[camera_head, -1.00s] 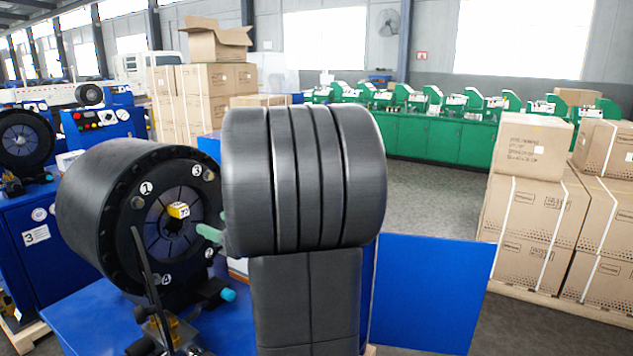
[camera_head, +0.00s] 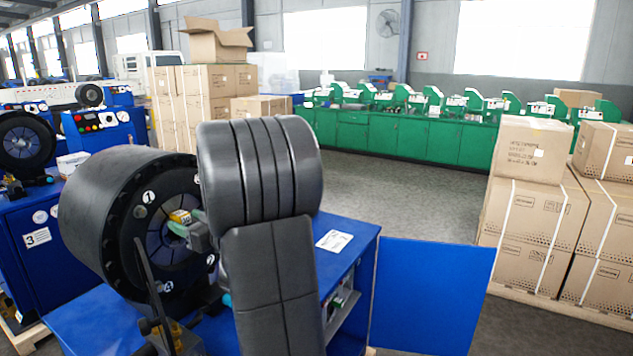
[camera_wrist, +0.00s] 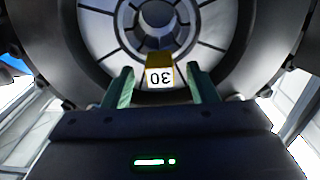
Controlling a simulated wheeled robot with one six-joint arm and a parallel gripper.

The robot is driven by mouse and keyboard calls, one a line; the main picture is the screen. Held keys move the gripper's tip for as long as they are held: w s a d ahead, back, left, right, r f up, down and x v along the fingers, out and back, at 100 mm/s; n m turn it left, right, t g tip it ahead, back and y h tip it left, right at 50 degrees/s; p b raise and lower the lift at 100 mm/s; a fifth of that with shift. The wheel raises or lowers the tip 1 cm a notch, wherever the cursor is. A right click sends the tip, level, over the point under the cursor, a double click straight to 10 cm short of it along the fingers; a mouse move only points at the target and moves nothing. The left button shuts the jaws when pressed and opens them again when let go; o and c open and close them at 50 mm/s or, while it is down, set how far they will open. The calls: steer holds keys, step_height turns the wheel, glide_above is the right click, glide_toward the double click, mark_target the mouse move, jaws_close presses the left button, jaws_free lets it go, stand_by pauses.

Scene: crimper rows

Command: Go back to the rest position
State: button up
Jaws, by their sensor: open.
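My gripper (camera_head: 193,232) is in front of the large black round crimper head (camera_head: 95,215) at the left, partly hidden behind my own dark arm. In the wrist view my gripper (camera_wrist: 160,68) is open, its two green fingers spread apart. A small block with a yellow top and a white face marked 30 (camera_wrist: 160,75) shows between the fingers, with visible gaps on both sides. The same block (camera_head: 180,216) sits at the middle of the crimper's ring of dies in the head view. My arm hides the right side of the crimper face.
The crimper stands on a blue cabinet (camera_head: 350,240) with an open blue door panel (camera_head: 432,290) at its right. Stacked cardboard boxes (camera_head: 535,210) stand at the right. Green machines on a green bench (camera_head: 410,135) line the back. Grey floor between is clear.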

steer(key=shift+v, duration=1.7)
steer(key=shift+r, duration=0.1)
